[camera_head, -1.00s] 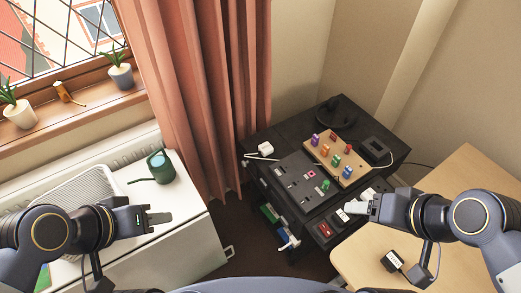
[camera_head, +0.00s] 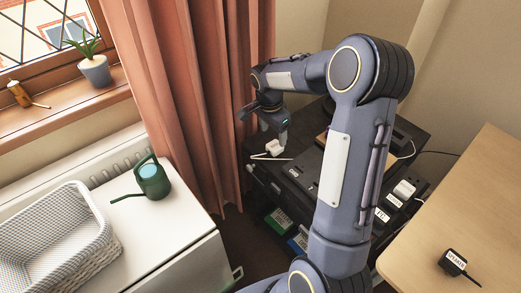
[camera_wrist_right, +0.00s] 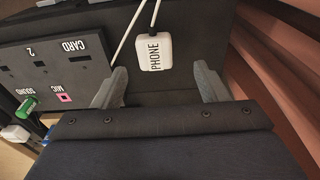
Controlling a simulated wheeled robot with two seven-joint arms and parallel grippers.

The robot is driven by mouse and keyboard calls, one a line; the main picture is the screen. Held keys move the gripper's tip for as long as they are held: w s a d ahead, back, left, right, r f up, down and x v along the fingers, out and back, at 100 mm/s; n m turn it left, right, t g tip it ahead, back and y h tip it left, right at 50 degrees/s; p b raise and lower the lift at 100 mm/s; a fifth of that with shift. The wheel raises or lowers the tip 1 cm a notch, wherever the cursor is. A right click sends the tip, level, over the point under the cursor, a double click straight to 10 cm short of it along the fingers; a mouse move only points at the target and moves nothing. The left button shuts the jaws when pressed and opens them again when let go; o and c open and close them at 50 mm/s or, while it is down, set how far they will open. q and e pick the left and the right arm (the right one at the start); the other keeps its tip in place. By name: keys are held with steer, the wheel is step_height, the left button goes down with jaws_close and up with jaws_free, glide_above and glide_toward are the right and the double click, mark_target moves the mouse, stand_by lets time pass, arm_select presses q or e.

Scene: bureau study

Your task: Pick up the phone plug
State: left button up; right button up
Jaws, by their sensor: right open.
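The phone plug (camera_wrist_right: 154,54) is a white block labelled PHONE with a white cord, lying on the dark cabinet top. In the head view the phone plug (camera_head: 274,147) sits near the cabinet's back left corner, close to the curtain. My right gripper (camera_wrist_right: 162,85) is open and empty, with its fingers pointing at the plug. The plug lies just beyond the fingertips, roughly between their lines. In the head view my right gripper (camera_head: 277,136) is above the plug, and I cannot tell its exact height. My left gripper is out of the head view.
A panel (camera_wrist_right: 50,65) marked CARD, MIC and SOUND lies beside the plug. The pink curtain (camera_head: 200,100) hangs close by. A speaker plug (camera_head: 453,262) lies on the wooden desk (camera_head: 480,200). A green watering can (camera_head: 153,180) and a white basket (camera_head: 60,235) stand at left.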

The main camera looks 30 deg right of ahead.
mark_target(275, 145)
steer(key=f, duration=0.4)
steer(key=f+b, duration=0.1)
steer(key=f, duration=0.1)
steer(key=shift+s+d+f, duration=0.25)
steer(key=shift+s+d, duration=0.05)
steer(key=c, duration=1)
steer(key=shift+r, duration=0.2)
